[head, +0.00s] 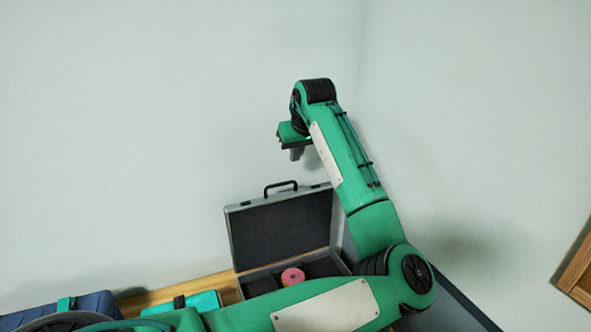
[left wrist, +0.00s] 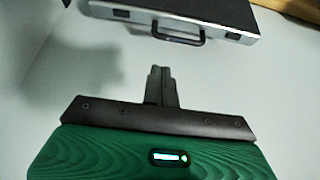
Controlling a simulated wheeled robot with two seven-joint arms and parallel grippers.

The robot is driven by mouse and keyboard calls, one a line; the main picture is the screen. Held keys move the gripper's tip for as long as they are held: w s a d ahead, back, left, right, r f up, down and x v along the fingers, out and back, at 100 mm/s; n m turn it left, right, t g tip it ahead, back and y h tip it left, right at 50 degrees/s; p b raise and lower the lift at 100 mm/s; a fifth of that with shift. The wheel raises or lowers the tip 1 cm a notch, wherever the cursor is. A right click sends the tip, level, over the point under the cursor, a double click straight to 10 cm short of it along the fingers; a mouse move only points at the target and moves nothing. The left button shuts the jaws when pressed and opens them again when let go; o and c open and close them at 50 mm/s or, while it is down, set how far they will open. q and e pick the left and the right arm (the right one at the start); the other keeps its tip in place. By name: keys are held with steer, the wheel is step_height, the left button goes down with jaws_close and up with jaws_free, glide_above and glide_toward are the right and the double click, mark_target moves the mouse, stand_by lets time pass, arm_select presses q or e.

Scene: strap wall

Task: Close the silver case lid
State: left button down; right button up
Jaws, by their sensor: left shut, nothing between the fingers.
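The silver case (head: 240,240) stands open on a wooden surface, its lid (head: 281,228) raised about upright with a dark lining and a black handle (head: 281,187) on the top edge. Part of the case's base is hidden behind my arm. In the left wrist view the lid's silver edge (left wrist: 240,30) and its black handle (left wrist: 180,38) show at the top. My left gripper (head: 296,154) is above the lid, apart from it, with its fingers shut and empty; the fingers also show in the left wrist view (left wrist: 160,75). My right gripper is not in view.
A pink ring-shaped object (head: 292,276) lies in the case. A teal object (head: 203,301) and a dark blue case (head: 62,310) are to the left on the wooden surface (head: 150,297). Pale walls stand behind. A wooden frame (head: 578,275) is at far right.

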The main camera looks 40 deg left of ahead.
arm_select(q)
steer(key=p, duration=0.3)
glide_above(290, 191)
step_height(290, 191, down, 7)
steer(key=shift+d+f, duration=0.15)
steer(key=shift+w+a+f, duration=0.1)
steer(key=shift+a+f, duration=0.1)
steer(key=shift+f, duration=0.5)
